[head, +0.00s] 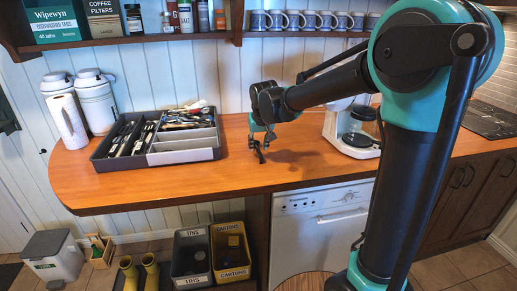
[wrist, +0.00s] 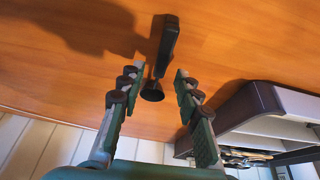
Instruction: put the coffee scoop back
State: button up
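The coffee scoop (wrist: 166,45) is black and lies on the wooden counter in the wrist view, its round bowl toward me and its handle pointing away. My gripper (wrist: 157,80) is open, with one finger on each side of the scoop's bowl; I see no contact. In the head view my gripper (head: 258,150) is low over the counter, right of the utensil tray, and the scoop is hard to make out there. The grey utensil tray (head: 180,156) has compartments holding dark-handled cutlery and other utensils. Its corner also shows in the wrist view (wrist: 262,100).
White flasks (head: 97,103) and a paper towel roll (head: 68,122) stand left of the tray. A coffee maker (head: 352,128) stands to the right of my gripper. A shelf with mugs (head: 310,20) hangs above. The counter (head: 110,192) in front of the tray is clear.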

jog(key=v, duration=1)
